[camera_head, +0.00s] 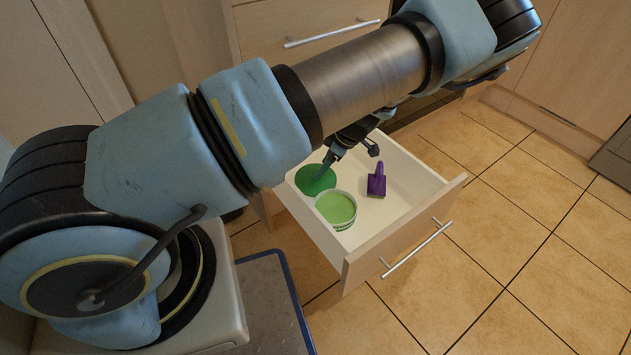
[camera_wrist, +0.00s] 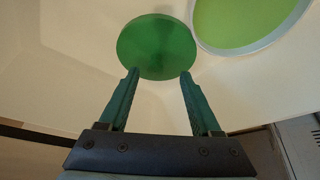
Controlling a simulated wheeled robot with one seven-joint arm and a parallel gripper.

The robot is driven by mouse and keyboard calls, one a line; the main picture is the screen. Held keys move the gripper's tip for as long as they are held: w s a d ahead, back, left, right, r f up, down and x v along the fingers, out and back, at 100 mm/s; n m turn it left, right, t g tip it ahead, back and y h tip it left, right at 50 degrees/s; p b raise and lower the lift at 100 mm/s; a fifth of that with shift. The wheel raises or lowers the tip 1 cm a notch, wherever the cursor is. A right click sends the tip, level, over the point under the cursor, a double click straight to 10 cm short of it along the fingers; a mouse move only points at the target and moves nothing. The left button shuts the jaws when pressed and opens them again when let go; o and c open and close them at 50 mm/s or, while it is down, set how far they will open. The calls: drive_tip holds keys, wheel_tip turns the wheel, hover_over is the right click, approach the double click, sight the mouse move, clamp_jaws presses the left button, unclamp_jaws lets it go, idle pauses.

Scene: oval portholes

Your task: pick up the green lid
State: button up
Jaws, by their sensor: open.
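The green lid (camera_head: 314,180) is a flat dark-green disc lying in the open drawer, toward its left side in the head view. In the wrist view the lid (camera_wrist: 157,47) is just beyond the fingertips, roughly centred between them. My gripper (camera_wrist: 158,72) is open and empty, its two teal fingers spread at the lid's near edge. Whether the fingertips touch the lid I cannot tell. In the head view my gripper (camera_head: 325,165) reaches down into the drawer over the lid, and my arm hides part of the drawer's back.
A round tub with light-green contents (camera_head: 337,208) stands right beside the lid, and also shows in the wrist view (camera_wrist: 240,22). A purple object with a handle (camera_head: 376,181) lies farther right. The drawer's walls (camera_head: 322,237) surround them; its front (camera_head: 400,237) has a bar handle.

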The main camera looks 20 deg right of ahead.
sight(304, 179)
drive_tip(key=b+x, duration=0.1)
drive_tip(key=x, duration=0.4)
drive_tip(key=shift+w+d+r+b, duration=0.1)
drive_tip(key=shift+w+d+b, duration=0.05)
drive_tip(key=shift+w+b, duration=0.25)
clamp_jaws()
